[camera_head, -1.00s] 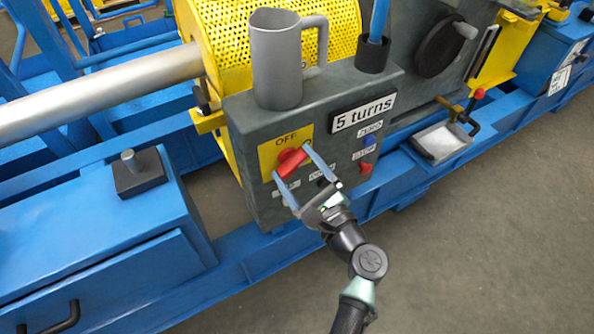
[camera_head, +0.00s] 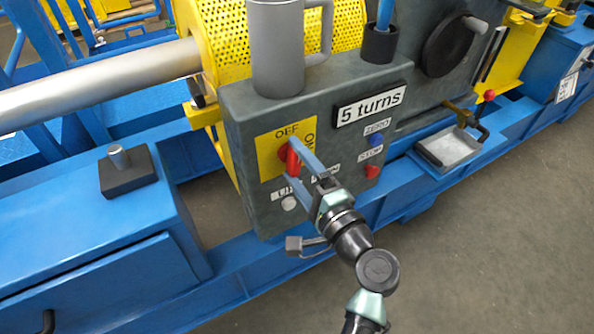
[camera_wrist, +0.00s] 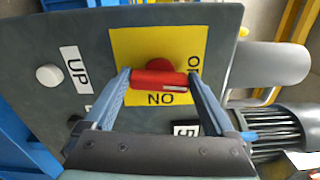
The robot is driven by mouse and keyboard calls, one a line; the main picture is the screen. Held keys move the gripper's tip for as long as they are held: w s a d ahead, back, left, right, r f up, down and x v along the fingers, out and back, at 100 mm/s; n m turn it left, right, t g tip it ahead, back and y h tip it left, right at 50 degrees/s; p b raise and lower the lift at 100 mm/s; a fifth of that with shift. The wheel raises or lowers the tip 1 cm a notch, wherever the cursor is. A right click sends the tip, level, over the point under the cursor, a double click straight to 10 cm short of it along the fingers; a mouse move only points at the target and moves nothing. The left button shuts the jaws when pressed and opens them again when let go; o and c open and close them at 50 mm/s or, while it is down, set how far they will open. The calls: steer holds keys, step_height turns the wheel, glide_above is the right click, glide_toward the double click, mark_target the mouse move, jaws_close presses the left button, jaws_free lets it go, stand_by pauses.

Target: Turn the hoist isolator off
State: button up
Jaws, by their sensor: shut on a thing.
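The hoist isolator is a red handle (camera_head: 292,163) on a yellow plate (camera_head: 266,148) with OFF at the top and ON at the right side, on a grey control box (camera_head: 240,195). The handle stands close to upright in the head view. My gripper (camera_head: 289,159) is shut on it, one finger at its upper end and one at its lower end. In the wrist view the handle (camera_wrist: 158,79) lies crosswise between both fingertips (camera_wrist: 160,84). A pale mark shows on its right end, on the side of the partly hidden OFF label.
A grey mug (camera_head: 277,60) stands on the box beside a dark cup (camera_head: 380,45) holding a blue rod.

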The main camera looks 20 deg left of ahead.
steer(key=shift+f+n+b, duration=0.15)
steer(key=shift+n+b, duration=0.25)
steer(key=shift+n, duration=0.2)
steer(key=o, duration=1.1)
steer(key=shift+c, duration=0.2)
steer(key=p+v, duration=0.2)
steer(key=v, duration=1.1)
